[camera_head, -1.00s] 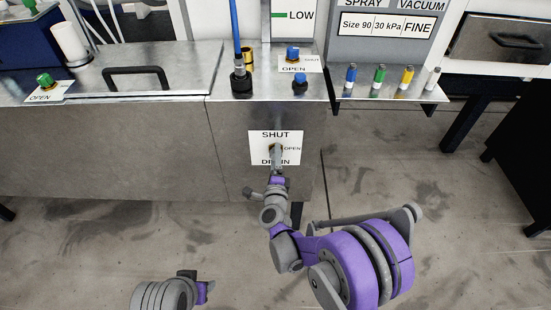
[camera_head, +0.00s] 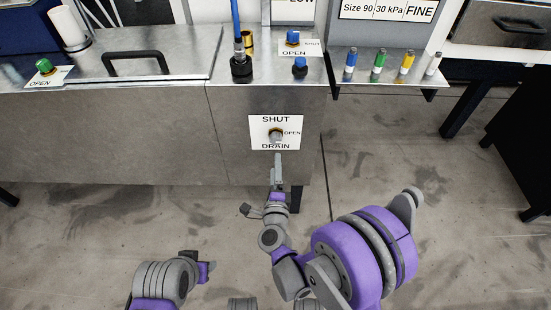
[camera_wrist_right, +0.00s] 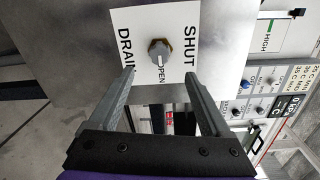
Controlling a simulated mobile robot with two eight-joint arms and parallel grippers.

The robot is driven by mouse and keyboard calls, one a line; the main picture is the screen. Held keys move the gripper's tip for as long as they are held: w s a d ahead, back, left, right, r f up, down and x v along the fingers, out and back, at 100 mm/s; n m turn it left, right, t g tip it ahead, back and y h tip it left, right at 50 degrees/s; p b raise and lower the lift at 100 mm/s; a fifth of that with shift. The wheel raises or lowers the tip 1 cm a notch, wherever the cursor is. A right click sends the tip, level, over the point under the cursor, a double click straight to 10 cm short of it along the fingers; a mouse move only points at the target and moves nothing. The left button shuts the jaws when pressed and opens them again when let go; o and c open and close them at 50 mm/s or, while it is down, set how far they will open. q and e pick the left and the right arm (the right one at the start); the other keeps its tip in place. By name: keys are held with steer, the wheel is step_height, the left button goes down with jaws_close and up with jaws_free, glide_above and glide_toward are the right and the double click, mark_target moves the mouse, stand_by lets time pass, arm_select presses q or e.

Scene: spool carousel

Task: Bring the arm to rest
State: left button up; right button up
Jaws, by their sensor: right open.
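The drain knob (camera_head: 275,136) sits on a white SHUT/OPEN/DRAIN label (camera_head: 258,124) on the front of the steel cabinet. In the right wrist view the knob (camera_wrist_right: 160,51) stands free, and its light mark points toward OPEN. My right gripper (camera_head: 278,156) is below and in front of the knob, apart from it. In the right wrist view its two fingers (camera_wrist_right: 160,75) are spread with nothing between them.
A shelf (camera_head: 390,88) with several coloured cylinders juts out at the right. A black hose fitting (camera_head: 241,68) and blue knobs (camera_head: 299,66) stand on the cabinet top (camera_head: 195,92). The floor (camera_head: 400,230) in front is clear.

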steer(key=shift+s, duration=0.15)
stand_by(0.4)
steer(key=s+d+r+n+g+y, duration=0.2)
steer(key=s+r+n+g+y, duration=0.3)
steer(key=n, duration=0.6)
steer(key=s+d+f+n+g+h, duration=0.2)
steer(key=s+d+n+g, duration=0.2)
steer(key=s+d, duration=0.55)
steer(key=s+d+f+n+g+h, duration=0.2)
steer(key=s+d+n+g+h, duration=0.25)
steer(key=s, duration=0.75)
arm_select(q)
step_height(320, 180, up, 25)
steer(key=w+t+p, duration=0.1)
steer(key=p, duration=2.1)
arm_select(e)
step_height(320, 180, up, 25)
steer(key=d+t+y, duration=0.1)
steer(key=shift+d, duration=0.4)
